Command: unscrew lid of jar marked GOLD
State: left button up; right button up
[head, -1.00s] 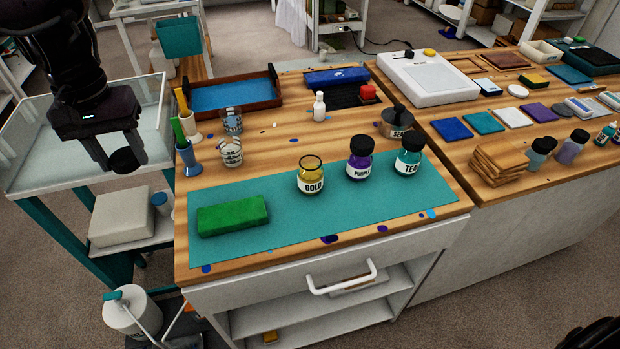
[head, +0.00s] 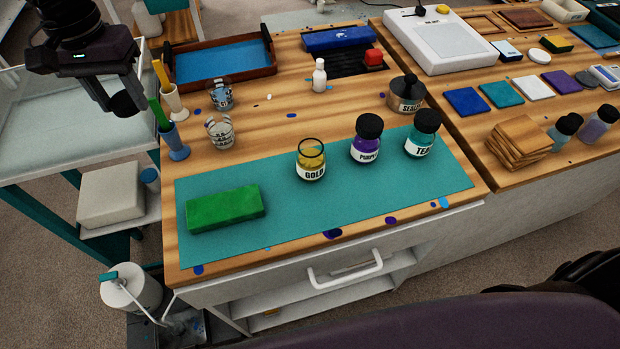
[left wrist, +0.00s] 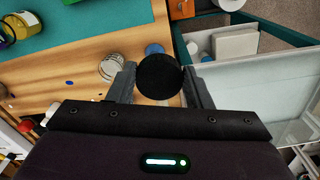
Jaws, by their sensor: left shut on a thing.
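The jar marked GOLD (head: 311,162) stands upright and open on the teal mat (head: 400,205), with yellow content and no lid on it. It also shows at the upper left of the left wrist view (left wrist: 20,28). My left gripper (head: 124,104) is at the upper left, away from the jar, above the area beside the table's left edge. It is shut on a round black lid (left wrist: 159,76), which shows between the fingers in the left wrist view. My right gripper is not visible; a dark arm part of mine is at the lower right.
The PURPLE jar (head: 367,140) and TEAL jar (head: 423,136) stand capped to the right of GOLD. A green block (head: 225,208) lies on the mat's left. Cups (head: 221,132) and tool holders (head: 174,142) stand near the left table edge. The mat's front middle is clear.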

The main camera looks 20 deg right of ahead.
pick_arm(q)
jog(key=shift+d+r+m, duration=0.1)
jog(key=shift+d+m, duration=0.6)
jog(key=shift+m, duration=0.5)
jog(key=s+d+r+m+b, duration=0.1)
jog(key=d+m, duration=0.5)
jog(key=m, duration=0.4)
jog(key=m+b, duration=0.6)
jog(key=m, duration=2.5)
send_over(283, 192)
notch_tip(283, 192, down, 14)
jog(key=shift+f, duration=2.65)
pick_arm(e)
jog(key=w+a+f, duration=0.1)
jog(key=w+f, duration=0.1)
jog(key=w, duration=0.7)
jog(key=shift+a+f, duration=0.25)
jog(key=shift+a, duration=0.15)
